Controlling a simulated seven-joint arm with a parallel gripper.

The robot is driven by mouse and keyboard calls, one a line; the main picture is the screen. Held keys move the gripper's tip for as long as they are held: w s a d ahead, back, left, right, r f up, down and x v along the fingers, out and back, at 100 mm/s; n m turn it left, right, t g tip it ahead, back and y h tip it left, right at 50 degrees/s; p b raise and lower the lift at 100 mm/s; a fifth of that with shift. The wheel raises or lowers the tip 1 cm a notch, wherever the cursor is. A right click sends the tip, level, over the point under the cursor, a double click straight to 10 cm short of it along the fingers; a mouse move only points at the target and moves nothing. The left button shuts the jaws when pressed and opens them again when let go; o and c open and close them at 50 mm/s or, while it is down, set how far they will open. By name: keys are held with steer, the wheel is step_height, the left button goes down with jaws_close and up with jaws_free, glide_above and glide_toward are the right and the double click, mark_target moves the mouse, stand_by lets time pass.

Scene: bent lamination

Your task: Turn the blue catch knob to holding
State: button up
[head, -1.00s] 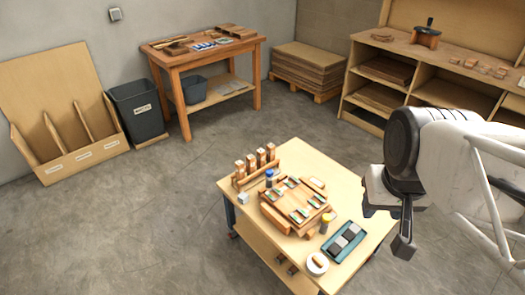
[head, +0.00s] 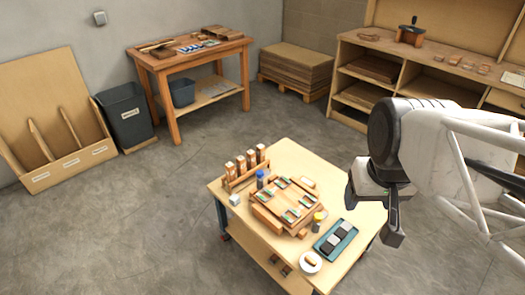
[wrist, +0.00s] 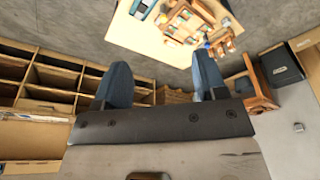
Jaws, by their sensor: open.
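A wooden fixture (head: 288,203) with several small green-and-white pieces sits in the middle of a light wooden work table (head: 325,185). A small blue-topped part (head: 260,178) stands at its back left edge; it is too small to tell whether it is the catch knob or which way it is turned. My gripper (head: 373,213) hangs above the table's right side, open and empty, well apart from the fixture. In the wrist view, its two blue-grey fingers (wrist: 162,72) are spread with nothing between them, and the fixture (wrist: 184,20) shows beyond them at the top.
On the work table are a rack of wooden blocks (head: 244,168), a yellow-topped part (head: 318,220), a teal tray (head: 336,240) with dark and grey pieces, a white dish (head: 310,263) and a white cube (head: 234,200). A side bench (head: 190,58) and shelving (head: 430,75) stand farther back.

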steer(key=w+a+n, duration=0.3)
steer(key=w+n, duration=0.2)
steer(key=w, duration=1.4)
steer(key=n+g, duration=0.3)
steer(key=n, duration=1)
glide_above(260, 172)
step_height(260, 172, down, 42)
steer(key=shift+s+d+f, duration=0.1)
steer(key=shift+s+f, duration=0.05)
steer(key=shift+f, duration=0.45)
steer(key=shift+f, duration=3.85)
